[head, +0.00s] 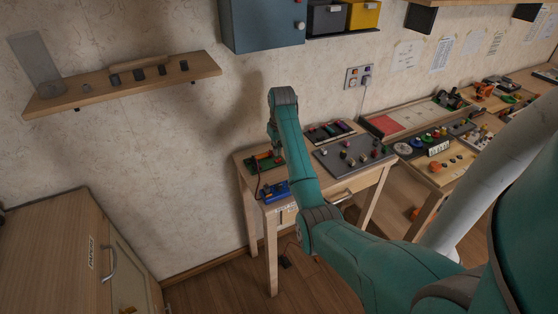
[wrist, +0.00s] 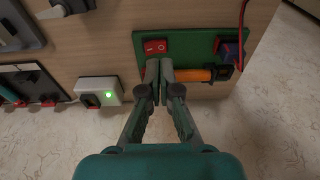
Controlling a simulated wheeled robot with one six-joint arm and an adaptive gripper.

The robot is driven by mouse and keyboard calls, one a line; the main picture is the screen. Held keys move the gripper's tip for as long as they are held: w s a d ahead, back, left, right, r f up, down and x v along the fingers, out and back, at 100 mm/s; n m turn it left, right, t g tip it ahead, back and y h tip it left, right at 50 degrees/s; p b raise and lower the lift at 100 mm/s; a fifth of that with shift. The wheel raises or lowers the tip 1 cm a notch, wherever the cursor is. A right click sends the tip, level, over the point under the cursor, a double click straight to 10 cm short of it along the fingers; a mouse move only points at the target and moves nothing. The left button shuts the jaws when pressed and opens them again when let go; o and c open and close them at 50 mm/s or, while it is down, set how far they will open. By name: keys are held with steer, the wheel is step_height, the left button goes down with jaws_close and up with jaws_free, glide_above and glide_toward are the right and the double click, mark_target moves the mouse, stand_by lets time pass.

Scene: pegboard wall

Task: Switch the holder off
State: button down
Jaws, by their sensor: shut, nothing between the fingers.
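The holder is a green board (wrist: 190,42) on the wooden table, seen upside in the wrist view at top centre. It carries a red rocker switch (wrist: 155,47), an orange cylinder (wrist: 195,75) in a dark mount and a dark blue-red block (wrist: 230,51). My gripper (wrist: 160,68) is shut and empty, its fingertips just below the red switch in the picture; whether they touch it I cannot tell. The fingers hide the left end of the cylinder. In the head view the green board (head: 265,161) shows at the table's left end, beside my arm. The rocker's position is unclear.
A white switch box (wrist: 100,92) with a lit green lamp is left of the holder. Dark modules (wrist: 18,25) lie farther left. In the head view, a blue device (head: 274,191) and a grey panel of knobs (head: 350,153) share the table. A wall shelf (head: 125,85) hangs left.

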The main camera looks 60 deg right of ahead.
mark_target(277, 161)
steer(key=shift+r, duration=1.95)
